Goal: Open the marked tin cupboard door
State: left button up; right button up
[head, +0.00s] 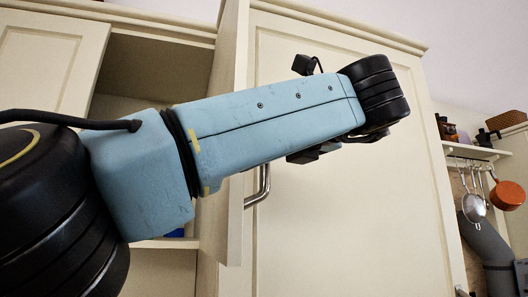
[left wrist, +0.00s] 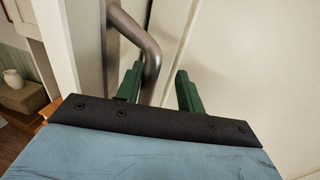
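A cream cupboard door (head: 231,100) stands swung out, seen nearly edge-on in the head view, with an open compartment (head: 160,72) to its left. I see no clear mark on it. A bent metal bar handle (head: 265,185) sticks out from the door's right-hand face. The handle also shows in the left wrist view (left wrist: 143,42). My left gripper (left wrist: 160,88) has green fingers, open and apart. The handle bar runs down between them, close to the left finger; contact cannot be told. In the head view my left arm hides these fingers. My right gripper is not in view.
A wide cream panel (head: 340,215) lies right of the door, behind my arm. A shelf (head: 460,151), a hanging strainer (head: 473,207) and an orange pan (head: 507,194) are at far right. A small blue item (head: 175,233) sits low inside the cupboard.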

pick_arm(q)
jog(key=shift+w+d+f, duration=0.1)
jog(key=shift+d, duration=0.2)
jog(key=shift+a, duration=0.15)
jog(key=shift+f, duration=0.1)
